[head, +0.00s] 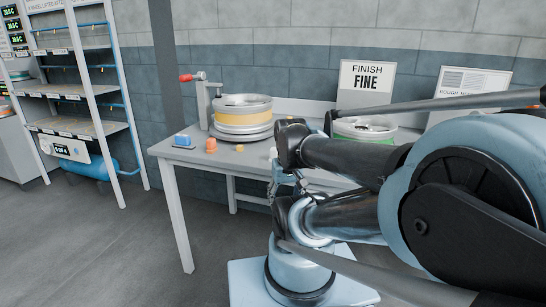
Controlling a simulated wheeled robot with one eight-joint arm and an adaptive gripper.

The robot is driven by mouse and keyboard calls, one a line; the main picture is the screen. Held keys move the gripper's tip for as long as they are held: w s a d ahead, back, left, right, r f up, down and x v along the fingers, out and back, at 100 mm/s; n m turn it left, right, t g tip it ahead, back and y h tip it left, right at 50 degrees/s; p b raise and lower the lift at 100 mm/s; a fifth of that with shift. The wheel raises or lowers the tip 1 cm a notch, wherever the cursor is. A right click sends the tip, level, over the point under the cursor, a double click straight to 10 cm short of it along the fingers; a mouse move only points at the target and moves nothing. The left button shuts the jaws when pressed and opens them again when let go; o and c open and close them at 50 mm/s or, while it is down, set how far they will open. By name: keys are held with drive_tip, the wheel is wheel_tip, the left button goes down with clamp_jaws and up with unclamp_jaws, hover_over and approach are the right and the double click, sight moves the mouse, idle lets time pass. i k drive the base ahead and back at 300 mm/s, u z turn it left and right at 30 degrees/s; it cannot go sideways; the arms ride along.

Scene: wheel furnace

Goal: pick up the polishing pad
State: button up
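I cannot tell for sure which thing is the polishing pad. On the left part of the grey table (165,151) lie a blue block (182,140), a small orange piece (211,145) and a smaller yellow piece (239,148). What seems to be my gripper (279,183) hangs at the table's front edge, partly hidden by my arm. Its fingers are too small and covered to read. I see nothing clearly held in it.
A metal wheel with a yellow band (242,114) rests on a stand with a red-handled clamp (192,76). A second wheel with green below (365,129) stands before the FINISH FINE sign (366,84). A shelf rack (80,95) stands left. The floor between is clear.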

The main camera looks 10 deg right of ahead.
sight(273, 152)
drive_tip(key=k, duration=1)
drive_tip(key=z, duration=1.05)
drive_tip(key=i, duration=0.55)
drive_tip(key=u, duration=0.2)
